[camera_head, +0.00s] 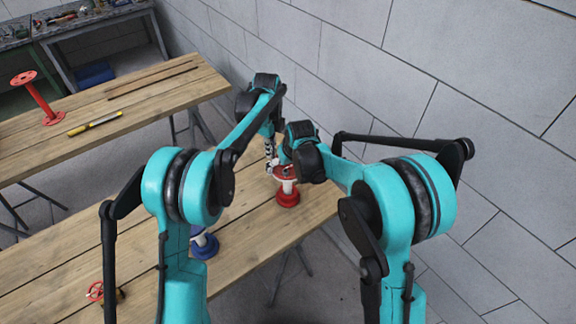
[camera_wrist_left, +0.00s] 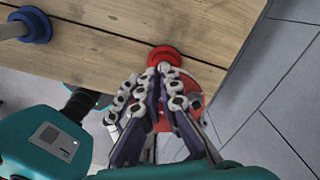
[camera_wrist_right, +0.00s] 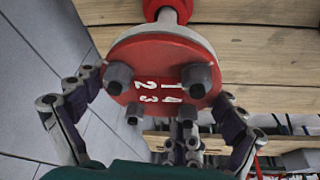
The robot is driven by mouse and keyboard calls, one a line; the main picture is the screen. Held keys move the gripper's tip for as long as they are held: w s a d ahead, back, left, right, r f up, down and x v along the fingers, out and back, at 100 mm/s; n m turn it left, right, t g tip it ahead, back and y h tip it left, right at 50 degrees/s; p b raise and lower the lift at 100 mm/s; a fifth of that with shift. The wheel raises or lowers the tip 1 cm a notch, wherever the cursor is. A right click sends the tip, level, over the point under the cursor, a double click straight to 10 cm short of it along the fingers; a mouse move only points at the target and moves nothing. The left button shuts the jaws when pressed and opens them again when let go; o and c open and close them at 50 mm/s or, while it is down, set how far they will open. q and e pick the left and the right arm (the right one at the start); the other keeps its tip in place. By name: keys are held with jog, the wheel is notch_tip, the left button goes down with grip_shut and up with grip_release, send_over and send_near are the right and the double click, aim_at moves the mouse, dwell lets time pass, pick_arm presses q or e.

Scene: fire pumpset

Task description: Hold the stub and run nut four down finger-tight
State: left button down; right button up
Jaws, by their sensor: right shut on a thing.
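The stub (camera_head: 289,190) stands upright on the near bench, with a red base, pale neck and red top flange. In the right wrist view its flange (camera_wrist_right: 160,50) shows white numbers 1 to 4, each beside a grey stud or nut. Nut four (camera_wrist_right: 187,115) is beside the 4. My right gripper (camera_wrist_right: 157,88) is shut on the flange, one finger at each side. My left gripper (camera_wrist_left: 160,72) is above the flange, its fingertips close together. In the right wrist view its fingers (camera_wrist_right: 184,145) are close to nut four; whether they touch it is hidden.
A blue-based piece (camera_head: 204,243) and a small red handwheel (camera_head: 96,291) are on the near bench (camera_head: 60,265). The far bench holds a red stand (camera_head: 38,95) and a yellow level (camera_head: 95,123). A grey wall (camera_head: 470,110) rises at the right.

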pick_arm(q)
notch_tip(320, 180, up, 6)
jog(key=shift+a, duration=0.25)
dwell(0.4)
notch_tip(320, 180, down, 6)
jog(key=s, duration=0.2)
jog(key=shift+a, duration=0.35)
dwell(0.3)
jog(key=shift+d, duration=0.35)
dwell(0.7)
jog(key=shift+w+d, duration=0.1)
jog(key=shift+w, duration=0.15)
jog(key=shift+w+d, duration=0.35)
jog(key=shift+w, duration=0.1)
dwell(0.3)
jog(key=shift+w, duration=0.1)
